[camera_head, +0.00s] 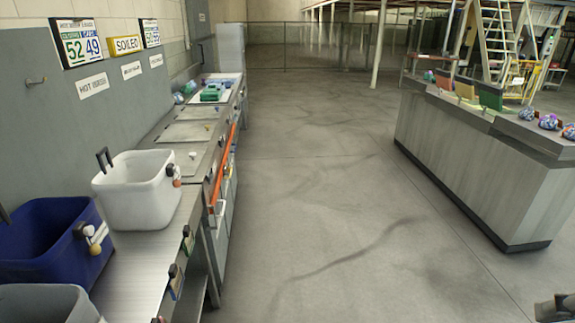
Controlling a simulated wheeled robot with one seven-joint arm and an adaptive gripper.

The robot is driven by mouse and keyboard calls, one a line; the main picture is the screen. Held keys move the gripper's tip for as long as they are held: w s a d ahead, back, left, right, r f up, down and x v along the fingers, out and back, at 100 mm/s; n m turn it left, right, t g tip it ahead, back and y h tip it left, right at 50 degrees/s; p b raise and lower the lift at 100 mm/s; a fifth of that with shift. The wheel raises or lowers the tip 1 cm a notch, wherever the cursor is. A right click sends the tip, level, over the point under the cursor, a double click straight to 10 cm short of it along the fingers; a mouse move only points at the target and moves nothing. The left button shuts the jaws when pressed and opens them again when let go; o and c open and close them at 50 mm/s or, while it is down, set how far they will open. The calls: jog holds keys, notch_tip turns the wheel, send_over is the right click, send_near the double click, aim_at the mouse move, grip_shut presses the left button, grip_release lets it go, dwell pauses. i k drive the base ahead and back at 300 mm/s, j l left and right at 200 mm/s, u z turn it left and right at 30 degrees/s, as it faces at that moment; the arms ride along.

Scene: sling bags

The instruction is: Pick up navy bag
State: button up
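The navy bag (42,236) stands upright and open-topped on the metal counter at the left, cut off by the left picture edge. A dark handle or strap piece and pale round knobs show on its right side. A dark, cut-off part in the lower right corner looks like the end of my gripper (556,308). It is far to the right of the navy bag and apart from it. Its fingers are not clear enough to tell if they are open or shut.
A white bag (138,196) stands just behind the navy bag, and a grey bag (42,306) in front of it. The long metal counter (130,275) runs along the left wall. A grey island counter (480,180) stands at the right. The floor between is clear.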

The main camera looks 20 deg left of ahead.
aim_at(44, 242)
jog(key=i+l, duration=0.2)
jog(key=i, duration=0.3)
jog(key=i+l, duration=0.2)
jog(key=i, duration=0.3)
jog(key=i+j+u, duration=0.15)
jog(key=i+u, duration=1)
jog(key=i+l+u, duration=0.15)
jog(key=u, duration=0.25)
jog(key=i+j+u, duration=0.2)
jog(key=i+u, duration=0.5)
jog(key=u, duration=0.2)
jog(key=i+u, duration=0.45)
jog(key=i+l+u, duration=0.2)
jog(key=u, duration=0.25)
jog(key=i, duration=0.05)
